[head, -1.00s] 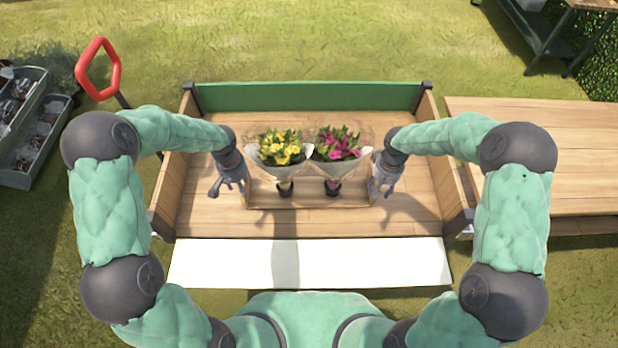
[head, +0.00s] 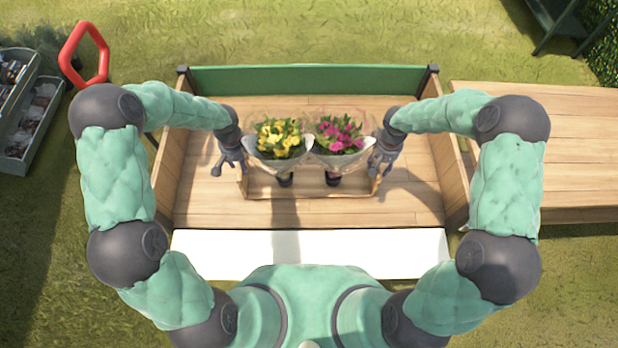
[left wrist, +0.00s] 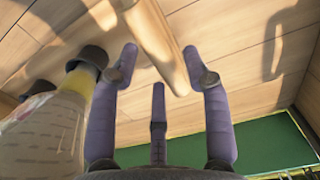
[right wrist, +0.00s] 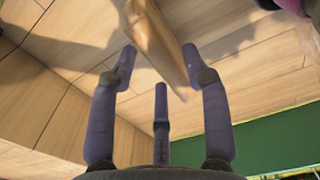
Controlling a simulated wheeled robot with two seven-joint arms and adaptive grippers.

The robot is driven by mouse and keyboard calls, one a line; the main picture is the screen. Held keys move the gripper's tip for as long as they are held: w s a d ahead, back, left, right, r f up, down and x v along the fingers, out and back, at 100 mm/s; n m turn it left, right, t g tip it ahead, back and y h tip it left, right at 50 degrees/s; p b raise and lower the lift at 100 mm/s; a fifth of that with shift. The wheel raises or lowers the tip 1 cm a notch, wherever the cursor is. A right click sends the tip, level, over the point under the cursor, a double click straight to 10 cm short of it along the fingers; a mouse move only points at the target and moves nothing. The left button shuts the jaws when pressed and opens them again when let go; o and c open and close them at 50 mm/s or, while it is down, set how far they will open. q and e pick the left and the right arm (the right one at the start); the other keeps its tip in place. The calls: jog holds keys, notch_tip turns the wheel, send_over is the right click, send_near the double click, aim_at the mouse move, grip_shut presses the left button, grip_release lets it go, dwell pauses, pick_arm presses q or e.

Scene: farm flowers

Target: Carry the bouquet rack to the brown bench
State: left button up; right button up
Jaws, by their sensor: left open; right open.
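The wooden bouquet rack (head: 312,190) stands on the wagon bed and holds a yellow bouquet (head: 279,138) and a pink bouquet (head: 339,134), both upright in clear wrap. My left gripper (head: 230,166) is at its left end, open. In the left wrist view, the rack's wooden end piece (left wrist: 158,38) lies between the spread fingers (left wrist: 160,62). My right gripper (head: 380,166) is at the right end, open. In the right wrist view, the other end piece (right wrist: 155,40) lies between its fingers (right wrist: 160,62). The brown bench (head: 545,135) is right of the wagon.
The wagon (head: 305,80) has a green back panel, wooden side walls and a white front strip (head: 330,255). A red handle (head: 84,55) rises at the left. A grey crate stand (head: 40,125) is at far left. The bench top is bare where visible.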

aim_at(248, 180)
pick_arm(q)
notch_tip(248, 180, down, 8)
jog(key=shift+f, duration=0.2)
pick_arm(e)
notch_tip(248, 180, down, 8)
jog(key=shift+f, duration=0.25)
pick_arm(q)
grip_shut()
pick_arm(e)
grip_shut()
jog(key=shift+w+r, duration=0.1)
